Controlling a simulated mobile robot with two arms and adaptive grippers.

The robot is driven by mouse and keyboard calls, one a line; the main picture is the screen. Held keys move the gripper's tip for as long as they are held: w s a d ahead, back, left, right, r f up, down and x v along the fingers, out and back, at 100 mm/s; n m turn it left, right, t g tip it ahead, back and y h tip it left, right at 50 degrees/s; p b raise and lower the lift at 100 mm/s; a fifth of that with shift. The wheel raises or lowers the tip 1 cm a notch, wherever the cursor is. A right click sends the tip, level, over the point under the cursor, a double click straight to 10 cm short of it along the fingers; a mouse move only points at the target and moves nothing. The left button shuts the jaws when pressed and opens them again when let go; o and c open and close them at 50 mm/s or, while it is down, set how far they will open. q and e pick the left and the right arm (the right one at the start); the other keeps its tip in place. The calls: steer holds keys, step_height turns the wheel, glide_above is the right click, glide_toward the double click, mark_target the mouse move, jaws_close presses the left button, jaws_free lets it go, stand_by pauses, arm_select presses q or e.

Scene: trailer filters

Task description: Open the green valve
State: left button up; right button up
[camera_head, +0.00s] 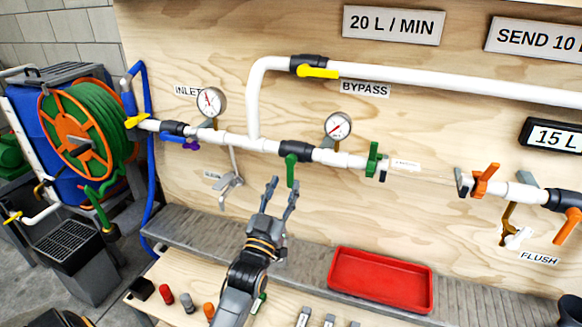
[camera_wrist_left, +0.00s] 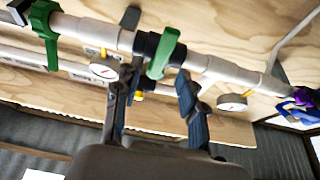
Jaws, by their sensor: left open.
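The green valve handle (camera_head: 291,170) points down from a black valve body on the white pipe, across the pipe's line. It also shows in the left wrist view (camera_wrist_left: 163,52), above and between my fingertips. My left gripper (camera_head: 284,187) is open and empty, just below and slightly left of the handle, with its fingers pointing up at it. In the left wrist view the two fingers (camera_wrist_left: 150,85) stand apart on either side of the handle's line. I cannot tell whether either finger touches it. My right gripper is not in view.
A second green handle (camera_head: 373,159) sits on a pipe fitting to the right. Gauges (camera_head: 338,126) and a yellow bypass valve (camera_head: 318,72) are above. A red tray (camera_head: 380,279) lies lower right. A grey hook-shaped fitting (camera_head: 231,184) is left of the gripper.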

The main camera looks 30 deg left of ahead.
mark_target(289, 173)
arm_select(q)
steer(key=p+x, duration=0.1)
steer(key=x, duration=0.4)
steer(key=shift+w+a+r, duration=0.1)
steer(key=shift+w, duration=0.2)
jaws_close()
